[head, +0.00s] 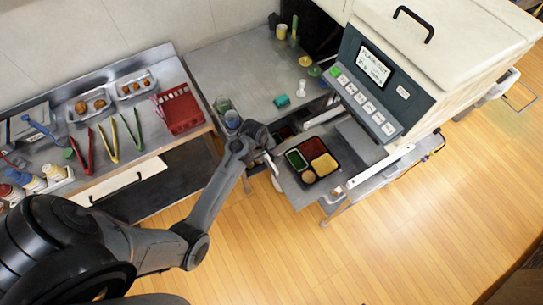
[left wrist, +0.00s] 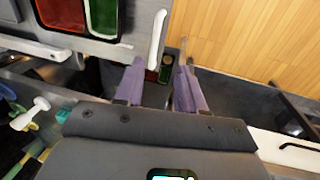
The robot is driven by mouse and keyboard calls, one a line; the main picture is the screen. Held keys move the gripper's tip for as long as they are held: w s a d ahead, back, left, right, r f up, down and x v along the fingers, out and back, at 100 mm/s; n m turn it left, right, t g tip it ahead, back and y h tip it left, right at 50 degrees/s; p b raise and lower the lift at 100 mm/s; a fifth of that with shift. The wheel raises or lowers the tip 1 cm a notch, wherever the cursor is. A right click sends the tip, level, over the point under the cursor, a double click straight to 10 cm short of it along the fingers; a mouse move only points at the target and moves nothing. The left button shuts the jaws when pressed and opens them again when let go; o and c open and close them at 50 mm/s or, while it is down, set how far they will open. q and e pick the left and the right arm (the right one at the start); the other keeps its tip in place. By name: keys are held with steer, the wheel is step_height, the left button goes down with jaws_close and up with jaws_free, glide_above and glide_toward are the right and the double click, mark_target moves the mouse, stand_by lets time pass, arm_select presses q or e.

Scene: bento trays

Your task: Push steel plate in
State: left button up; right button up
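The steel plate (head: 285,180) sticks out from the front of the white machine, with a black bento tray (head: 308,179) on it. The tray's compartments hold green, red, yellow and brown contents. In the left wrist view the plate (left wrist: 115,50) is at the upper left, with a white handle (left wrist: 157,40) along its outer edge. My left gripper (head: 266,152) is at the plate's left edge in the head view. In the left wrist view its purple fingers (left wrist: 158,72) are apart, with the handle just beyond the gap; contact cannot be told. My right gripper is not in view.
The white machine (head: 405,50) with a control panel (head: 365,85) stands above the plate. A steel table (head: 240,75) with cups and small items lies behind. A side table at left holds tongs and a red rack (head: 180,108). Wooden floor in front is clear.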

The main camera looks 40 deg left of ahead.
mark_target(272, 164)
arm_select(q)
steer(key=f, duration=0.3)
steer(key=w+f+b, duration=0.1)
steer(key=f, duration=0.2)
steer(key=w+f, duration=0.1)
steer(key=f, duration=0.2)
steer(key=shift+w+d+f+b, duration=0.2)
steer(key=shift+d+f+b, duration=0.05)
steer(key=shift+d+b, duration=0.15)
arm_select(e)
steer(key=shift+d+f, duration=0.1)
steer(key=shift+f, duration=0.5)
arm_select(q)
steer(key=shift+c, duration=0.5)
jaws_close()
